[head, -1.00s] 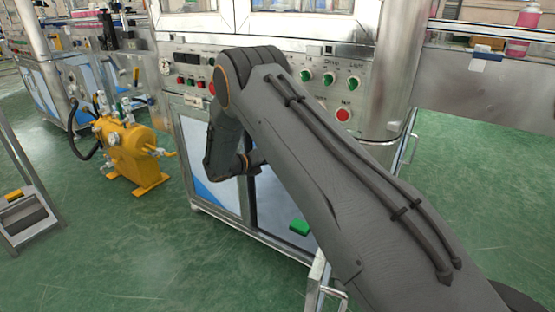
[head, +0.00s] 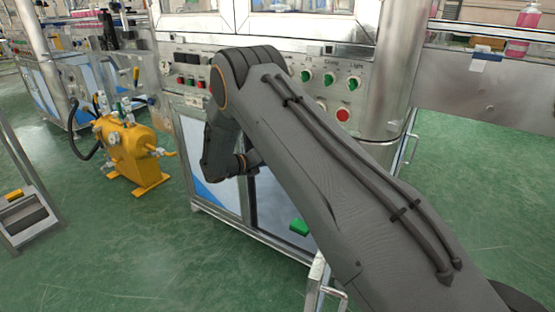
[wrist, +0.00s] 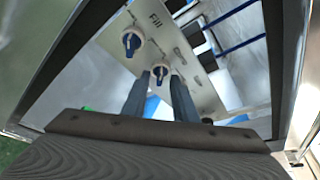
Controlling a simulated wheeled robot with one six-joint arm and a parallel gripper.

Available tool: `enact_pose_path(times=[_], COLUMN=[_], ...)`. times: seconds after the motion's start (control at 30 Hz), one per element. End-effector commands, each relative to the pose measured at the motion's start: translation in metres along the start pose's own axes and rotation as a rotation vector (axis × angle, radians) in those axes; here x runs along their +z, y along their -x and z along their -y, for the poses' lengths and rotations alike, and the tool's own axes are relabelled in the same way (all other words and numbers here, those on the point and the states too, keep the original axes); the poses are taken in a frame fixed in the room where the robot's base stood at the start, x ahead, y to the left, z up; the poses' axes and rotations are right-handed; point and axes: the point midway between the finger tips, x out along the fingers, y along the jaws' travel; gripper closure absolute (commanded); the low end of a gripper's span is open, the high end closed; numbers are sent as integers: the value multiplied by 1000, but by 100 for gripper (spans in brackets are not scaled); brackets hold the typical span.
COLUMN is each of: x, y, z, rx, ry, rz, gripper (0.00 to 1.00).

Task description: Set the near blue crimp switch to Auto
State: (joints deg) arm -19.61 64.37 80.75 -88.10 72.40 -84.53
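In the wrist view a pale panel (wrist: 186,93) carries two blue rotary switches with white pointers. One blue switch (wrist: 132,42) is at the upper left, near the word "Fill". The other blue switch (wrist: 160,72) shows between the tips of my gripper (wrist: 161,78). The two fingers are apart, so my gripper is open. I cannot tell whether the fingertips reach around this switch or are still short of it. The labels next to it are too small to read, so its setting is unclear. In the head view my arm hides the gripper and these switches.
The machine cabinet front has a button panel with green knobs (head: 330,79) and a red button (head: 343,114). A yellow pump unit (head: 132,150) stands on the green floor at left.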

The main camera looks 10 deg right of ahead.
Motion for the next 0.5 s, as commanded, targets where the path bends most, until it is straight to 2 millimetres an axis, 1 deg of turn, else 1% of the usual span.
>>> enact_pose_path(times=[0.03, 0.1, 0.3, 0.4, 0.5], x=[1, 1, 0, 0, -1], y=[9, 21, 52, 62, 67], z=[0, 0, 0, 0, 0], rx=[2, 3, 2, 2, 1], ry=[0, 0, 1, 2, 1], rz=[2, 2, 1, 1, -1], gripper=[74, 74, 74, 74, 74])
